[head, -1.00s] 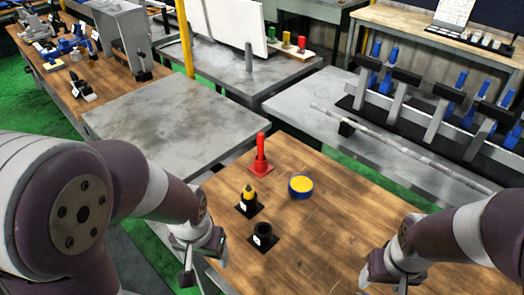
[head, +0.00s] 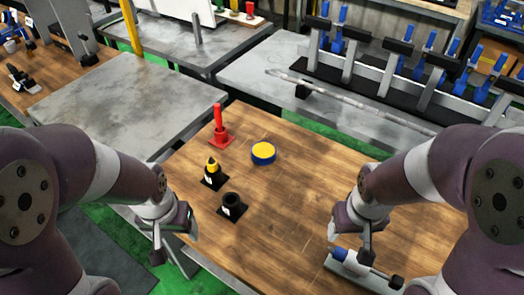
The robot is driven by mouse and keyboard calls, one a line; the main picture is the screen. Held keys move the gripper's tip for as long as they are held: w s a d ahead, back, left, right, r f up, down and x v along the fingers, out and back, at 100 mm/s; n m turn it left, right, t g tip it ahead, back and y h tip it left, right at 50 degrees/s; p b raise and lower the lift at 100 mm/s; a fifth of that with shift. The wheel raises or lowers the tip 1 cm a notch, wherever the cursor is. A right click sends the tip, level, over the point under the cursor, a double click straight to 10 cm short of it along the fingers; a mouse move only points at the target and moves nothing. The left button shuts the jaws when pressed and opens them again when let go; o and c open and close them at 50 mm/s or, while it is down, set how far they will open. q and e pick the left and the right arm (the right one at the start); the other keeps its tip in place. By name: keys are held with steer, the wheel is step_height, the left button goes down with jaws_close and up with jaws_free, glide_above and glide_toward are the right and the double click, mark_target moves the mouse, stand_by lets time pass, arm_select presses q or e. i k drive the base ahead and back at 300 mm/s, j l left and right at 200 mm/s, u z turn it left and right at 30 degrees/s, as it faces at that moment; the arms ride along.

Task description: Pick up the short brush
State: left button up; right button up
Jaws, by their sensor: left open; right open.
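I cannot tell for sure which thing is the short brush. A red upright tool (head: 218,118) stands in a red square-based holder on the wooden table. A short yellow-tipped black piece (head: 212,166) stands upright in a black holder in front of it. An empty-looking black cup holder (head: 232,202) is nearer me. My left gripper (head: 175,245) is open and empty at the table's left edge, left of the black cup holder. My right gripper (head: 349,243) is open above the table, close to a blue-and-white tool (head: 352,259) with a black end, and does not visibly hold it.
A round blue tin with a yellow top (head: 263,152) is on the wooden table (head: 290,205). Grey metal tables (head: 100,105) stand behind and left. A long grey shaft (head: 350,98) lies on the back table near a rack with blue clamps (head: 400,80). The table's middle is clear.

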mark_target(217, 106)
steer(key=i+j+z, duration=0.95)
steer(key=k+j, duration=0.05)
steer(key=k, duration=0.05)
